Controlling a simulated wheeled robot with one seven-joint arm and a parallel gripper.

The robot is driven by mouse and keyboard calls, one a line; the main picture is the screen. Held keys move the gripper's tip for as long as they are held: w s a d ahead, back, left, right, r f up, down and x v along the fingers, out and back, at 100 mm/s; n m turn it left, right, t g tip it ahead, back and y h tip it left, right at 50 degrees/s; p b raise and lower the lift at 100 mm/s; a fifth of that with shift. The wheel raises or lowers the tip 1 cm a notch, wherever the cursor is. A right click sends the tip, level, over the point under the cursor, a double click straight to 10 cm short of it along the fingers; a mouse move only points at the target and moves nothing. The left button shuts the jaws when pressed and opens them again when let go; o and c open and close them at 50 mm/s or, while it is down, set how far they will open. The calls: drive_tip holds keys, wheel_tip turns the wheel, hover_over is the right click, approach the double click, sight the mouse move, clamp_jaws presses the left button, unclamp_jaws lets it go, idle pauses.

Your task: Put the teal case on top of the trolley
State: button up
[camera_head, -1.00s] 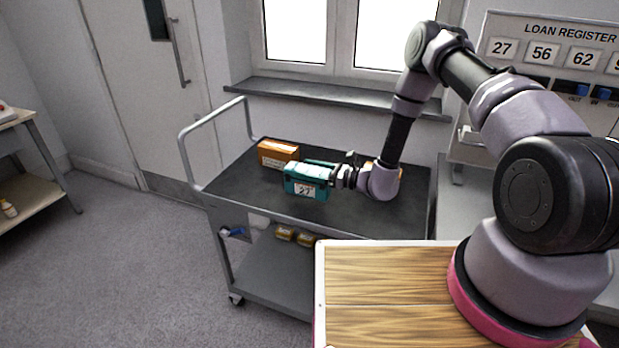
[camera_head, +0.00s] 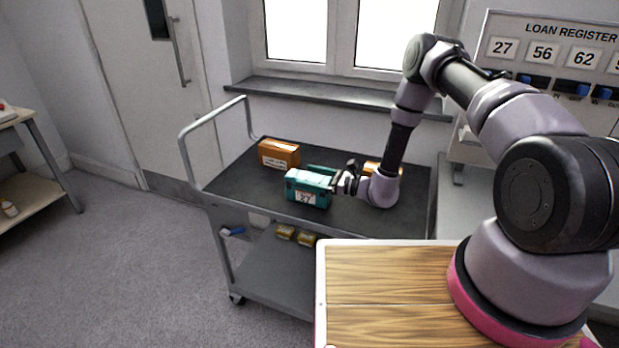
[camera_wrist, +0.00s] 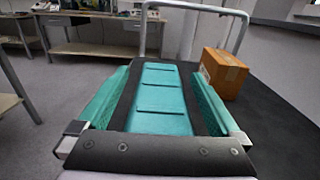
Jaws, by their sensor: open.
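The teal case (camera_head: 295,193), with a white label reading 27, sits upright on the dark top deck of the trolley (camera_head: 240,182), near its front edge. My gripper (camera_head: 343,183) is at the case's right side, low over the deck. In the wrist view, the grooved teal top of the case (camera_wrist: 160,97) lies between my two spread fingers. Teal strips run along both sides there, with dark gaps between them and the case top. My gripper is open. The underside of the case is hidden.
An orange box (camera_head: 279,154) stands on the deck behind the case; it also shows in the wrist view (camera_wrist: 224,74). Another orange item (camera_head: 371,168) is partly hidden by my arm. Small yellow boxes (camera_head: 285,232) lie on the lower shelf. The deck's left part is clear.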

drive_tip(key=v, duration=1.1)
drive_tip(key=shift+d, duration=0.35)
drive_tip(key=s+d+r+n+g+h, duration=0.15)
drive_tip(key=s+r+n+g, duration=0.35)
drive_tip(key=r, duration=0.8)
drive_tip(key=s+r+n+g+h, duration=0.1)
drive_tip(key=r+n+g+h, duration=0.2)
drive_tip(key=r+n, duration=0.7)
drive_tip(key=s+d+r+n+t+h, duration=0.1)
drive_tip(key=s+d+r+t+h, duration=0.3)
drive_tip(key=s+d+r, duration=0.3)
drive_tip(key=s+d+r+n+t+h, duration=0.1)
drive_tip(key=s+d+r+t+h, duration=0.4)
drive_tip(key=r, duration=1.2)
drive_tip(key=s+d+h, duration=0.1)
drive_tip(key=s+d, duration=0.1)
drive_tip(key=s, duration=0.2)
drive_tip(key=shift+s+r+n, duration=0.25)
drive_tip(key=shift+r+n, duration=0.1)
drive_tip(key=shift+n, duration=0.05)
drive_tip(key=shift+d+h, duration=0.1)
drive_tip(key=shift+h, duration=0.15)
